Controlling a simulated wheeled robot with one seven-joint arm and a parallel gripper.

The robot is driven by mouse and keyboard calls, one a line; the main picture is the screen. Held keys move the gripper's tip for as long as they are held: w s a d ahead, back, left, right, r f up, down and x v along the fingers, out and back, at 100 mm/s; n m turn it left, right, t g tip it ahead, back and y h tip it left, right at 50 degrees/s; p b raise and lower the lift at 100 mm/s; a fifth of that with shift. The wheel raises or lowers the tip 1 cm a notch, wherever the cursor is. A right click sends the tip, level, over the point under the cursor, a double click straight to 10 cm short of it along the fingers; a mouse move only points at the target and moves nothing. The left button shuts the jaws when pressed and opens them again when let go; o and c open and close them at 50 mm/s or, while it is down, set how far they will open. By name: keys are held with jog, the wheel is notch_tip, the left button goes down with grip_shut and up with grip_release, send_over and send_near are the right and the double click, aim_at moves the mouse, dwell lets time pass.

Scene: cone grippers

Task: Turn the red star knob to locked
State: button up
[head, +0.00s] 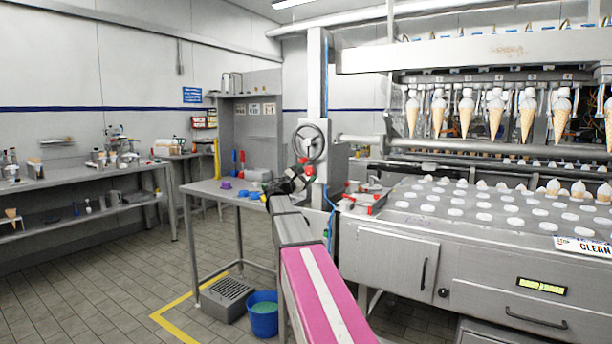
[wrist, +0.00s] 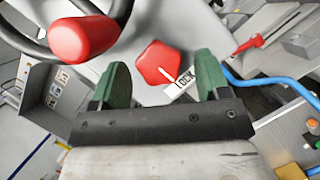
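The red star knob (wrist: 158,62) sits on a pale grey panel in the wrist view, ahead of my gripper. A white line on its face points to the lower right, toward a white label (wrist: 184,86) reading LOCK. My gripper (wrist: 161,66) is open, with one green finger to the left of the knob and one to the right. The knob appears between the fingers in the picture; I see no clear contact. In the head view my gripper (head: 297,182) is at the machine's grey post, below the handwheel; the knob is hard to make out there.
The black handwheel (head: 310,142) has a red handle (wrist: 82,38) close to the left finger. Blue cable (wrist: 265,80) runs to the right of the gripper. A steel table (head: 207,187) stands left of my arm, with a blue bucket (head: 263,318) on the floor.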

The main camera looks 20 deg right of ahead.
jog(key=v, duration=1)
jog(key=shift+s+a, duration=0.15)
jog(key=shift+a, duration=0.2)
jog(key=shift+f, duration=0.1)
jog(key=shift+f, duration=0.1)
jog(key=s+a+f+m+g+y, duration=0.15)
jog(key=s+f+m+y, duration=0.35)
jog(key=f, duration=1)
jog(key=s+f+m+g+y, duration=0.25)
jog(key=s+f+y, duration=0.35)
jog(key=f, duration=0.8)
jog(key=s+a+f+m+g+y, duration=0.2)
jog(key=s+a+f, duration=0.4)
jog(key=s+f, duration=0.3)
jog(key=s+a+f+m+g+y, duration=0.2)
jog(key=s+a+f+m+y, duration=0.3)
jog(key=s+f, duration=0.4)
jog(key=shift+s+a+g+y, duration=0.4)
jog(key=shift+s+a+y, duration=0.1)
jog(key=shift+y, duration=0.4)
